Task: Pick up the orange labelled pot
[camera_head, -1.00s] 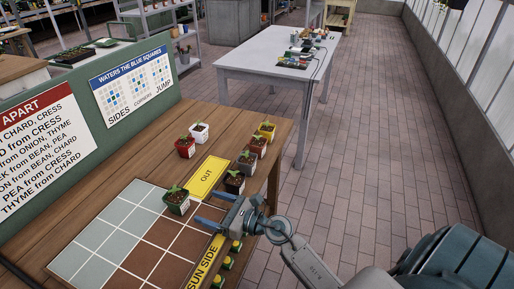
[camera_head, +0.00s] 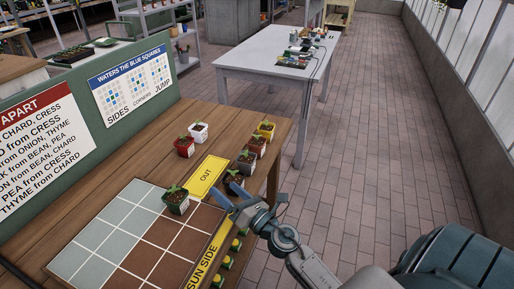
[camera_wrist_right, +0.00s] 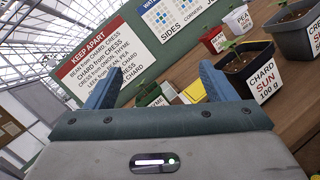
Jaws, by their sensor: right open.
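An orange-yellow pot (camera_head: 265,132) with a small seedling stands at the table's far right corner in the head view. It is the pot closest to orange; its label is too small to read. My right gripper (camera_head: 226,193) is open and empty near the table's right edge, well short of that pot. My left gripper is not in view.
A red pot (camera_head: 184,149) and a white pot (camera_head: 199,137) stand left of the yellow OUT mat (camera_head: 207,176). The floor right of the table is clear.

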